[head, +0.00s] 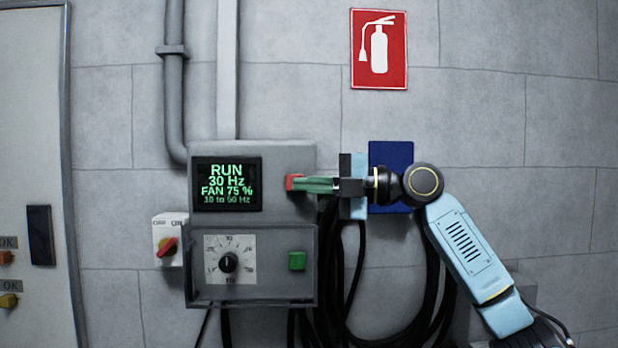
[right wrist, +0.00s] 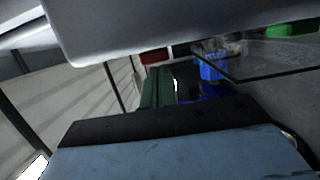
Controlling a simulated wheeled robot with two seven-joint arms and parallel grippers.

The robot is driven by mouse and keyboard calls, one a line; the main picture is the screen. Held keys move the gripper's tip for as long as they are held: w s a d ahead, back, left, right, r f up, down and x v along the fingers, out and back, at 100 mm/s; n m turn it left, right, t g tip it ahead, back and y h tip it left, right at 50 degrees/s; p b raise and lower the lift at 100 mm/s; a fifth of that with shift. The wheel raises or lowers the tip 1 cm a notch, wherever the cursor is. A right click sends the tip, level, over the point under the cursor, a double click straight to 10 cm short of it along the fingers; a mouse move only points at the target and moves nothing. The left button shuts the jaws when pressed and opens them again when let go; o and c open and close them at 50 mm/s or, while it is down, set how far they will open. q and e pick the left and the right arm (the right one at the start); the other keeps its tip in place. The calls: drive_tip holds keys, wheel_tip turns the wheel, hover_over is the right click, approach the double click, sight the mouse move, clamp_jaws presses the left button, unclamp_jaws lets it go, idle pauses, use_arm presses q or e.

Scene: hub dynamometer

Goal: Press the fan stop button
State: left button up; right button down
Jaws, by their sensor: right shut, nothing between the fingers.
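The red button (head: 291,182) is on the right side of the grey control box's upper part, beside its display. My right gripper (head: 304,185) is shut and empty, with its green fingers pointing left at the button. The fingertips overlap the button's right part in the head view, at or very near its face; I cannot tell whether they touch or press it. The display (head: 227,184) reads RUN, 30 Hz, FAN 75 %. In the right wrist view, the green fingers (right wrist: 157,88) point toward a red patch (right wrist: 153,58). My left gripper is not in view.
Below are a green button (head: 297,260) and a dial (head: 228,262). Black cables (head: 398,335) hang below my right arm. A blue panel (head: 390,155) is behind my wrist.

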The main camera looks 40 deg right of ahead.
idle(0.3)
drive_tip(key=shift+w+d+r, duration=0.15)
drive_tip(key=shift+w+d, duration=0.35)
drive_tip(key=shift+d, duration=0.1)
drive_tip(key=shift+s+a, duration=0.2)
drive_tip(key=shift+a, duration=0.2)
drive_tip(key=s+d+b, duration=0.3)
drive_tip(key=s+b, duration=0.2)
drive_tip(key=s, duration=0.5)
drive_tip(key=shift+s+d+b, duration=0.35)
drive_tip(key=shift+s+d, duration=0.05)
